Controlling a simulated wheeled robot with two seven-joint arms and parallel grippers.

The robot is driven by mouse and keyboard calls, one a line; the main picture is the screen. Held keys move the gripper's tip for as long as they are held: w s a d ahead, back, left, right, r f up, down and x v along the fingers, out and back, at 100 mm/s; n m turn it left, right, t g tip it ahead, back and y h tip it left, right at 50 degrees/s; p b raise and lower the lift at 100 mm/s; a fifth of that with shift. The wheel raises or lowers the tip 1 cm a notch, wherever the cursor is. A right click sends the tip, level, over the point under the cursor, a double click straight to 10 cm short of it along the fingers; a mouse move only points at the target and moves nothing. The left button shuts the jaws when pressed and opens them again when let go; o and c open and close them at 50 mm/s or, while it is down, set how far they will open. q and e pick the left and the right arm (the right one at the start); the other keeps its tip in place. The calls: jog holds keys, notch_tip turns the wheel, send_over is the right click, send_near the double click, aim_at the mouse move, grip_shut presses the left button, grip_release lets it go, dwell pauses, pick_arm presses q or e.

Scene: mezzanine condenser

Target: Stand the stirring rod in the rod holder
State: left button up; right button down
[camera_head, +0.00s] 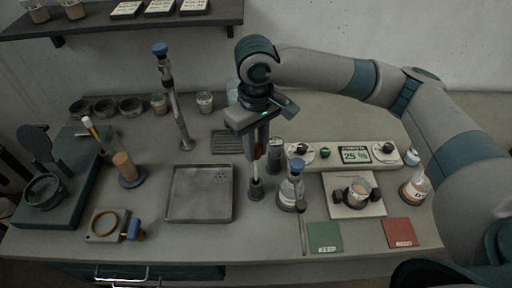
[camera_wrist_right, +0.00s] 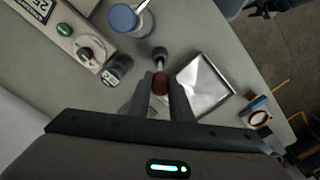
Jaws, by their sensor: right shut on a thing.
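My right gripper (camera_head: 258,148) is shut on the stirring rod (camera_head: 254,168), gripping its red-brown top, which shows between the fingers in the wrist view (camera_wrist_right: 160,84). The pale rod hangs upright below the fingers. The small dark rod holder (camera_head: 256,190) stands on the bench directly under it, right of the metal tray; it also shows just beyond the fingertips in the wrist view (camera_wrist_right: 160,54). The rod's lower end meets the holder's top in the head view; I cannot tell how far inside it is. My left gripper is not in view.
The metal tray (camera_head: 199,194) lies left of the holder. A blue-capped flask (camera_head: 291,190) stands close on its right, with a dark cylinder (camera_head: 275,155) behind. A control panel (camera_head: 345,155), green mat (camera_head: 325,237) and red mat (camera_head: 400,232) lie further right.

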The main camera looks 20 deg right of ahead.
jog(key=shift+f+b, duration=1.3)
jog(key=shift+b, duration=0.05)
jog(key=shift+f, duration=2.1)
jog(key=c, duration=1.5)
grip_release()
jog(key=shift+r, duration=0.15)
